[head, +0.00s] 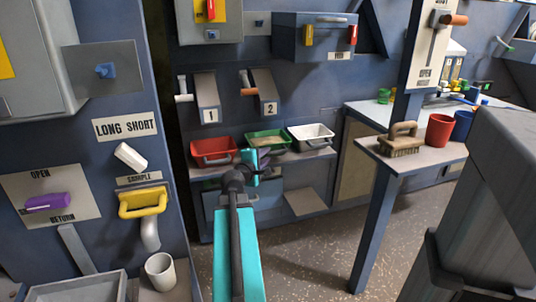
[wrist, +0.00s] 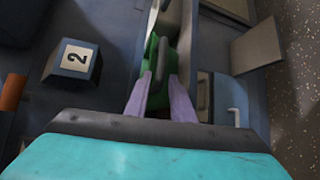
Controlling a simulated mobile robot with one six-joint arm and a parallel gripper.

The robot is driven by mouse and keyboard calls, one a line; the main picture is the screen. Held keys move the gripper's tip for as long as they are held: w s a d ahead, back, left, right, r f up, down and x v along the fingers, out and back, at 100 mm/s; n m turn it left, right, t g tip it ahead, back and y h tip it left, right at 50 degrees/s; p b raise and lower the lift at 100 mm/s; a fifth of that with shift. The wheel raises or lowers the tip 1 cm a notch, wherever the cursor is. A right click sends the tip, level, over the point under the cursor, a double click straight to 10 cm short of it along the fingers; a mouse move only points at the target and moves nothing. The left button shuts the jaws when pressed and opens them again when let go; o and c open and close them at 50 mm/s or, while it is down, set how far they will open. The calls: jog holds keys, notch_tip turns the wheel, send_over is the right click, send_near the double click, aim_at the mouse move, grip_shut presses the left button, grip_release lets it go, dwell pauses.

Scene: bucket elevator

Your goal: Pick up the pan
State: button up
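Three pans stand in a row on a shelf in the head view: a red pan (head: 213,147) at left, a green pan (head: 268,134) in the middle, and a white pan (head: 311,130) at right. The task does not say which pan. My gripper (head: 252,163) is in front of the green pan, and its tip partly covers the pan's front. In the wrist view the green pan (wrist: 151,46) and its dark handle (wrist: 162,58) show between the two lavender fingers of my gripper (wrist: 158,84). The fingers are apart, and I cannot tell whether either touches the handle.
A panel (head: 151,225) with a yellow sample handle (head: 143,202) stands at left. At right, a shelf (head: 408,161) on a post (head: 376,232) carries a brush (head: 402,139) and a red cup (head: 439,130). Number blocks 1 and 2 (head: 264,90) hang above the pans. Floor is clear at centre right.

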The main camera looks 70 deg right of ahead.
aim_at(268, 154)
jog(key=shift+d+f, duration=0.15)
jog(key=shift+d, duration=0.6)
jog(key=shift+d+f, duration=0.1)
jog(key=shift+d, duration=0.65)
grip_shut()
jog(key=shift+s, duration=0.1)
dwell(0.4)
